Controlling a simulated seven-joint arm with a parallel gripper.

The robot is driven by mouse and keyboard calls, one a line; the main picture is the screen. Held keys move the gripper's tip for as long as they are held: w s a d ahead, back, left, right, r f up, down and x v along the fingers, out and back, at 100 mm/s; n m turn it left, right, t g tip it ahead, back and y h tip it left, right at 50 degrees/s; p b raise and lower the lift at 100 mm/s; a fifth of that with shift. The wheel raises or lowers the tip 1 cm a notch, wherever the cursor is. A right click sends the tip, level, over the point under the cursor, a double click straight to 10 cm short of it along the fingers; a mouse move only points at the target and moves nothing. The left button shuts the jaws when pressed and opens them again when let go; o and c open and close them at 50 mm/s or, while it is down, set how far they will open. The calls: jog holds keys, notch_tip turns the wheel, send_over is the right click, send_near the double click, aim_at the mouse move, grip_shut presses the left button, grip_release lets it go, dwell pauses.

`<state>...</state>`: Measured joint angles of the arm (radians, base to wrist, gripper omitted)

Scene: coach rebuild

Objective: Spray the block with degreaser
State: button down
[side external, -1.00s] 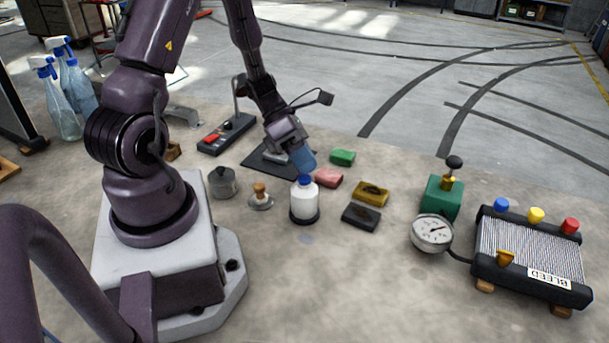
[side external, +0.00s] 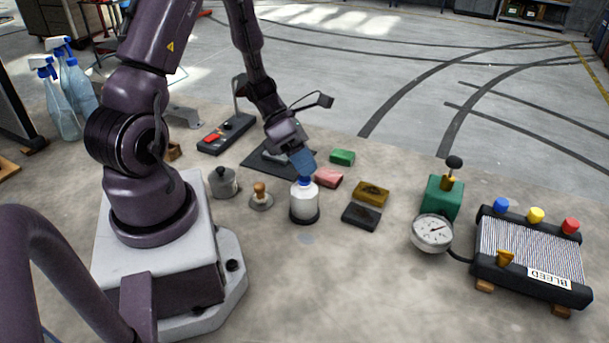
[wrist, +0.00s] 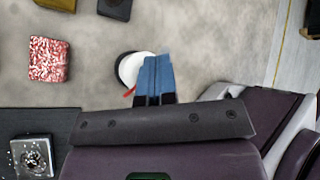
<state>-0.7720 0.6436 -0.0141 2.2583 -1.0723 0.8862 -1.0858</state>
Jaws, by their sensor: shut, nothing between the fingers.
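A white bottle (side external: 304,204) with a blue cap (side external: 304,183) and a dark ring at its base stands upright on the floor. My gripper (side external: 304,172) is shut and empty, with its blue fingers tilted down onto the cap; touching or just above, I cannot tell. In the wrist view the fingers (wrist: 158,62) cover much of the white bottle (wrist: 128,68), and a thin red piece shows beside them.
Pink (side external: 329,178), green (side external: 342,157), yellow (side external: 371,193) and black (side external: 361,217) pieces lie right of the bottle. A grey pot (side external: 223,183) and wooden-knobbed stamp (side external: 261,197) stand left. A gauge (side external: 432,232) and BLEED box (side external: 530,260) are farther right. Clear spray bottles (side external: 62,105) stand far left.

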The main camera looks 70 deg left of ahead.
jog(key=shift+r, duration=0.3)
jog(key=shift+r, duration=3)
jog(key=shift+f, duration=3.05)
jog(key=shift+f, duration=0.1)
dwell(0.4)
